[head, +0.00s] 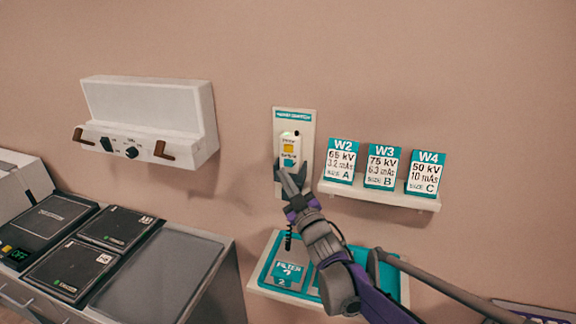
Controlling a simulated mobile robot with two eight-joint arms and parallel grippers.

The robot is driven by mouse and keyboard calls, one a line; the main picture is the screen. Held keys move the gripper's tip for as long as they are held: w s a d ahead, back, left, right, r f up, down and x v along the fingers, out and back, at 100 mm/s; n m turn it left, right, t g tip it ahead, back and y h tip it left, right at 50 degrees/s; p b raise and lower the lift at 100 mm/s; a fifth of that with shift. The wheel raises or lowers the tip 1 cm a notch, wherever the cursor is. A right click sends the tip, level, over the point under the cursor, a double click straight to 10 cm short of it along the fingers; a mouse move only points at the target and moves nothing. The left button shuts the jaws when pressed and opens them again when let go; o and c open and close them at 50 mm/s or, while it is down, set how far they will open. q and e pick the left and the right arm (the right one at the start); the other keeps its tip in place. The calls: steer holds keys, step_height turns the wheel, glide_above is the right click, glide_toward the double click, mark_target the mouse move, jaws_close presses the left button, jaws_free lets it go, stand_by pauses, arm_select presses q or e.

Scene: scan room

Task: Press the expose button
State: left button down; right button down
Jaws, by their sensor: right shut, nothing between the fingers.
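A pale hand switch (290,141) hangs on a wall plate (308,118) with a teal heading. It has a small dark part at its top, a yellow patch and a teal patch lower down. The lettering is too small to read, so I cannot tell which part is the expose button. My right gripper (291,174) is shut and empty, in front of the lower part of the switch, and hides that part. I cannot tell whether it touches the switch. My left gripper is not in view.
A shelf (380,194) with cards W2, W3 and W4 is to the right. A teal-lined filter tray (262,272) lies below, partly behind my right arm. A white wall box (150,112) with brown handles and a counter with dark panels (115,228) are at left.

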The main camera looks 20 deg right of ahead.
steer(key=shift+w+d, duration=0.45)
steer(key=shift+w, duration=0.25)
steer(key=shift+w, duration=0.1)
stand_by(1.5)
steer(key=shift+w+d, duration=0.25)
steer(key=shift+w+d, duration=0.25)
steer(key=shift+w, duration=0.1)
stand_by(0.8)
steer(key=shift+s+a, duration=0.5)
steer(key=shift+s, duration=0.2)
steer(key=s+a, duration=0.2)
steer(key=s, duration=0.2)
steer(key=shift+s+a, duration=0.1)
steer(key=shift+a, duration=0.3)
